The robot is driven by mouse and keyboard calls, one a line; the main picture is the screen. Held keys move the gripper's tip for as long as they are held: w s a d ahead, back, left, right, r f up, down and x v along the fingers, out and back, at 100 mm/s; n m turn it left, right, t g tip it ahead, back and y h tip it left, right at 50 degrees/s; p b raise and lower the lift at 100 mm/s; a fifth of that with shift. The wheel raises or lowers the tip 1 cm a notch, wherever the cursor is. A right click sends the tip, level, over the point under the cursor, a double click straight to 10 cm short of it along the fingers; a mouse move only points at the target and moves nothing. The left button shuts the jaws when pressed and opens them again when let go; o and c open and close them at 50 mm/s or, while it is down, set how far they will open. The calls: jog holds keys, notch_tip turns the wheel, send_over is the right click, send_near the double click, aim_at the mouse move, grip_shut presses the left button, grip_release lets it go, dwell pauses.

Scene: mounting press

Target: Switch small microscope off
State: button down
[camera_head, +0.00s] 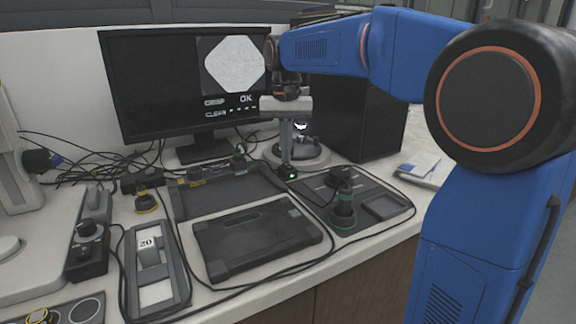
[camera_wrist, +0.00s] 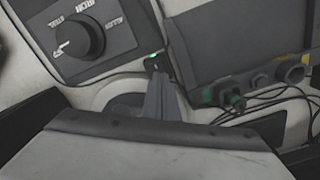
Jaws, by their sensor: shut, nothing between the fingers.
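The small microscope has a pale round base (camera_head: 318,158) and stands in front of the monitor, partly hidden behind my gripper. In the wrist view part of its base (camera_wrist: 118,98) shows beside my fingers. A small black box with a lit green light (camera_head: 288,173) sits at the front of the base. The green light also shows in the wrist view (camera_wrist: 154,59). My gripper (camera_head: 285,157) points down with its fingers shut and empty. Its fingertips (camera_wrist: 156,76) are close to the black box; I cannot tell whether they touch it.
A dark panel with a black dial (camera_head: 340,177) lies to the right, holding a green-based piece (camera_head: 343,212). A black case (camera_head: 255,240) lies in front. The monitor (camera_head: 150,95) stands behind, and a black cabinet (camera_head: 365,115) stands to the right. Loose cables cross the bench.

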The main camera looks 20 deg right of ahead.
notch_tip(320, 180, up, 6)
jog(key=shift+r, duration=0.15)
dwell(0.7)
dwell(0.4)
